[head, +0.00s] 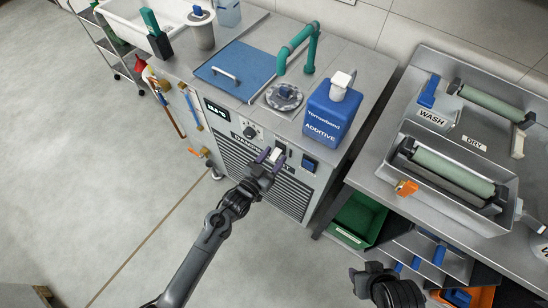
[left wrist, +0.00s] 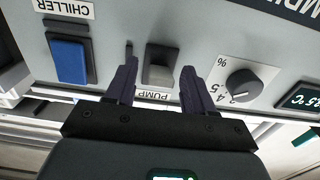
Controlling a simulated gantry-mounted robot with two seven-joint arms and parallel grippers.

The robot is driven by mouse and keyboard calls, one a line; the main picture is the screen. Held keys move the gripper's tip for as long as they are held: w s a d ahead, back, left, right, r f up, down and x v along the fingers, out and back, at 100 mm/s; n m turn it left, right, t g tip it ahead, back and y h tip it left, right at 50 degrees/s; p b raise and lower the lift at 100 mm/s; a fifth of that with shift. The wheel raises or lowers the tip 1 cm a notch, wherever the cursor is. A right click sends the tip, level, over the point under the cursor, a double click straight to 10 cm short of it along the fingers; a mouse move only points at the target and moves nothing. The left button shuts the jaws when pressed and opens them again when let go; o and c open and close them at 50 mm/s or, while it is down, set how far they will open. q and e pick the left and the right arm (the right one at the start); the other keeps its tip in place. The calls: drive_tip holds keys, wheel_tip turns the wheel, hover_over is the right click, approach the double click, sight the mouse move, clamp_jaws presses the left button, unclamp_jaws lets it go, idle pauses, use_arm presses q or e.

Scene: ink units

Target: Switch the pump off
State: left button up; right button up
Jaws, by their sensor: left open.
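The pump switch is a grey rocker (left wrist: 158,72) in a dark frame on the cabinet's front panel, with a PUMP label beside it in the left wrist view. In the head view the pump switch (head: 277,153) is partly hidden by my gripper. My left gripper (head: 268,157) is open in front of it. In the left wrist view the left fingers (left wrist: 160,78) stand on either side of the switch with nothing between them; I cannot tell whether they touch the panel. Part of my right arm's dark end (head: 385,285) shows at the bottom; its fingers are not clear.
A blue CHILLER switch (left wrist: 70,60) and a round percent knob (left wrist: 242,84) flank the pump switch. A blue additive jug (head: 333,112) stands on the cabinet top above. A steel bench (head: 395,165) with roller trays is at right. The floor at left is clear.

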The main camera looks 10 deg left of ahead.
use_arm(q)
drive_tip(key=shift+w+d, duration=0.2)
drive_tip(key=shift+w, duration=0.1)
drive_tip(key=c, duration=0.9)
drive_tip(key=shift+f+b, duration=0.3)
drive_tip(key=shift+b, duration=0.2)
drive_tip(key=shift+c, duration=0.4)
drive_tip(key=shift+f+t+h+b, duration=0.15)
drive_tip(key=shift+t+h+b, duration=0.25)
drive_tip(key=shift+t+b, duration=0.6)
drive_tip(key=o, duration=1)
